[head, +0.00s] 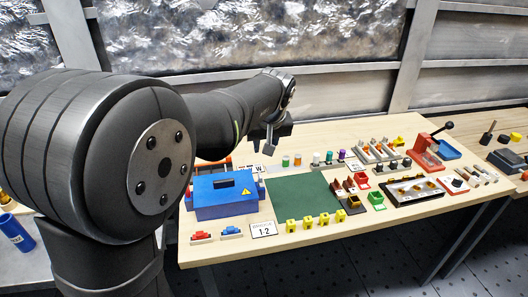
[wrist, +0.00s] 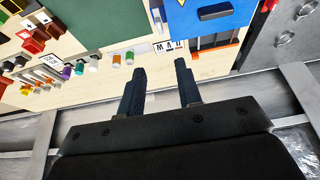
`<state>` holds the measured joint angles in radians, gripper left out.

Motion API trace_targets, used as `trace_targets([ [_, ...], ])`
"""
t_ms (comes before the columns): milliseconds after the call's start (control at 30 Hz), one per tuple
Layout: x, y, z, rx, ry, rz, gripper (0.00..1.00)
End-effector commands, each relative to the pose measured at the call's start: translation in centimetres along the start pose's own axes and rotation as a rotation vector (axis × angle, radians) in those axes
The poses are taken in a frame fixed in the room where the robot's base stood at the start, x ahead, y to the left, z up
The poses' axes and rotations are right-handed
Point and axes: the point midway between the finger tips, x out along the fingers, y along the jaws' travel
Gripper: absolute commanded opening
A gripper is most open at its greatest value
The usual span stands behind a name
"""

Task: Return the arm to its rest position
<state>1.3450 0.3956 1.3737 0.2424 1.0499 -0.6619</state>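My arm reaches from the left over the wooden table (head: 230,243) in the head view. My gripper (head: 272,138) hangs above the table's back edge, behind the blue box. In the wrist view my gripper (wrist: 160,75) shows two dark fingers apart with nothing between them. The fingers point toward the back edge of the table, near a white label card (wrist: 170,47). Nothing is held. In the head view the fingertips are small and partly hidden by the wrist.
A blue box (head: 222,212) with a warning sign stands beside a green mat (head: 300,201). Yellow blocks (head: 323,219) line the front. Colored cylinders (head: 316,158), a red lever press (head: 425,149) and small bins (head: 376,198) stand further right. A metal-framed wall (head: 340,84) rises behind.

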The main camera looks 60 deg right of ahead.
Motion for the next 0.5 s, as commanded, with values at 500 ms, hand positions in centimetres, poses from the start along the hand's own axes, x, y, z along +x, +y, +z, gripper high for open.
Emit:
trace_targets([
  [500,0.16,0.0,0.01,0.0,-0.001,-0.001,0.32],
])
